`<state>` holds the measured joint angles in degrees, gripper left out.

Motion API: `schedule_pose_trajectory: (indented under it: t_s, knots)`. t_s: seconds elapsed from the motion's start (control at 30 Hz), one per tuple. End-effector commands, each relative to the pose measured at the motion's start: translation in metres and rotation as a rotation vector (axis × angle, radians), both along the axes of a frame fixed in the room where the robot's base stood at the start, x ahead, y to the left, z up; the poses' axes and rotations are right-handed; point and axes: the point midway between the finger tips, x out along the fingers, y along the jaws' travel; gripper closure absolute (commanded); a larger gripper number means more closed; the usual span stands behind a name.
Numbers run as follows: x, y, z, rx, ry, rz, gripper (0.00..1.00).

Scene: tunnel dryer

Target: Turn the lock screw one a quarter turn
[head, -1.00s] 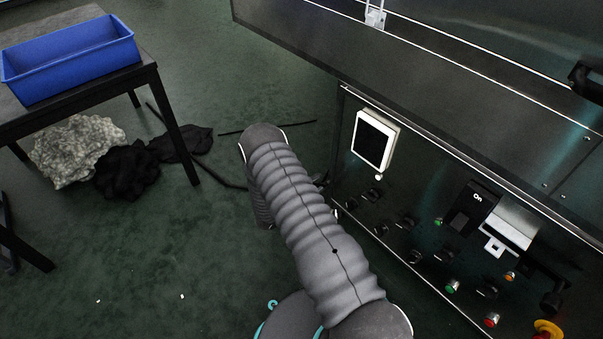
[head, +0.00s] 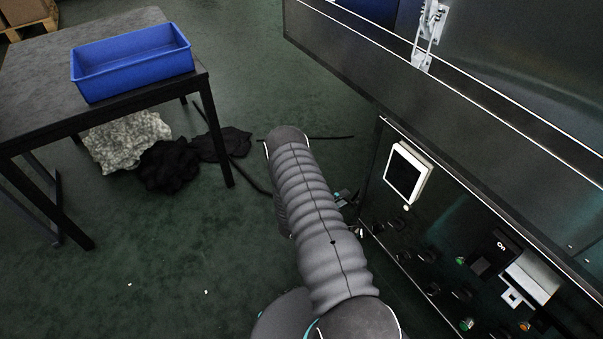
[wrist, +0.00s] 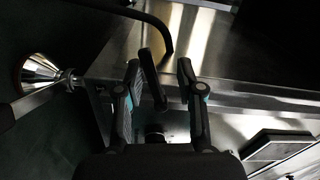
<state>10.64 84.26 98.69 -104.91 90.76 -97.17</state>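My gripper (wrist: 160,85) is in the wrist view with its two fingers apart. A dark, narrow bar-shaped piece (wrist: 151,77) shows between the fingers, with a gap on both sides; I cannot tell whether it is lock screw one. A dark round part (wrist: 155,134) sits below it, close to the gripper's base. In the head view my arm reaches down beside the dryer's control panel (head: 440,215), and the gripper is mostly hidden behind it. No lock screw can be made out for certain in the head view.
The panel carries a white-framed screen (head: 407,173), several knobs and buttons, and an On switch (head: 492,257). A metal latch (head: 429,35) is above. A table (head: 60,60) with a blue bin (head: 133,62) stands left. In the wrist view, a shiny metal foot (wrist: 40,72) is left.

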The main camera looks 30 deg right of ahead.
Motion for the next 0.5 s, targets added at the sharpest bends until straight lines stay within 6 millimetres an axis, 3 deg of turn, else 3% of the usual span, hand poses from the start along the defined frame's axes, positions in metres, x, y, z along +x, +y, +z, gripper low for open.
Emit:
schedule_pose_trajectory:
  t_s: [0.5]
  knots:
    - [-0.003, 0.081, -0.001, 0.0, 0.0, 0.008, 0.62]
